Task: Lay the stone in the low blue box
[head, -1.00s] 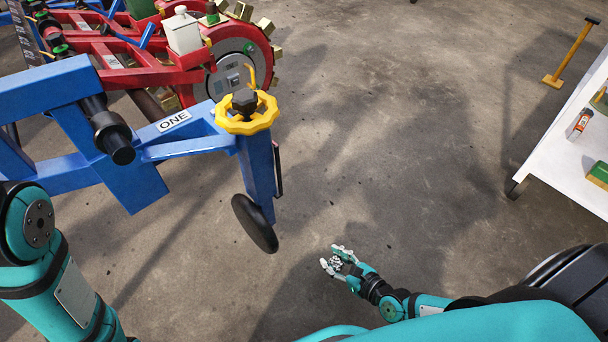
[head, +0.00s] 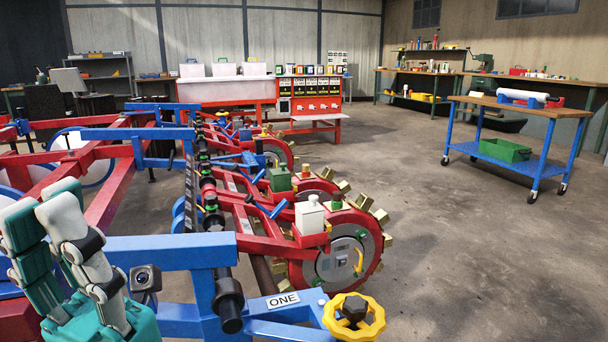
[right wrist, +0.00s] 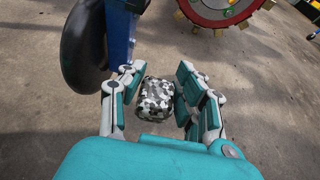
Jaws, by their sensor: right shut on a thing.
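The stone (right wrist: 155,98) is a small block speckled black, white and grey. In the right wrist view it sits between the fingers of my right gripper (right wrist: 158,72), which is shut on it. The stone is held above the concrete floor. My left gripper (head: 45,205) is at the lower left of the head view, its fingers extended and apart with nothing between them. The right gripper and the stone are outside the head view. I cannot make out a low blue box in either current view.
A red and blue planter machine (head: 205,245) with a yellow handwheel (head: 354,316) fills the left and centre. A blue cart (head: 525,165) carrying a green crate (head: 505,150) stands at the right. A red-and-white bench (head: 315,108) is at the back. Open floor (head: 470,260) lies right.

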